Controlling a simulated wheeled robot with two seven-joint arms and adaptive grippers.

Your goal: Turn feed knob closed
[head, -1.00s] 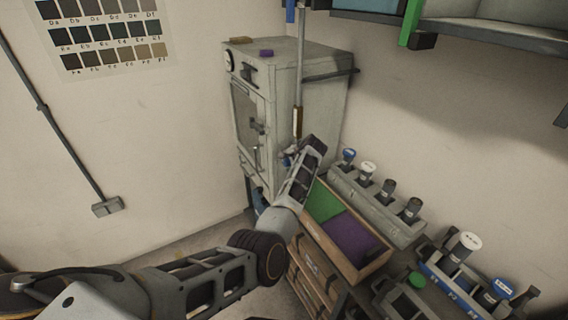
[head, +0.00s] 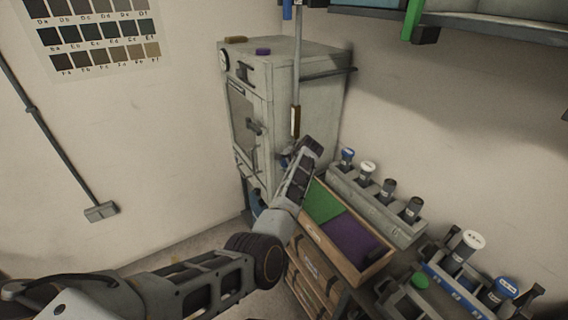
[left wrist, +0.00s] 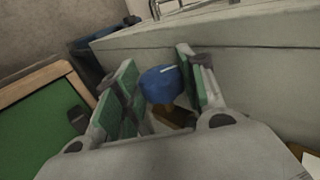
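The feed knob (left wrist: 160,84) is blue with a pale mark on top. In the left wrist view it sits between the green pads of my left gripper (left wrist: 160,90). In the head view my left gripper (head: 290,152) is at the right side of the grey cabinet furnace (head: 318,95), below a thin vertical pipe (head: 297,75). My right gripper is out of view.
A wooden tray (head: 378,268) with green and purple compartments lies just right of my wrist. A grey rack (head: 375,207) with several capped bottles stands behind it, and another rack (head: 450,285) is nearer. A shelf (head: 480,30) hangs at upper right.

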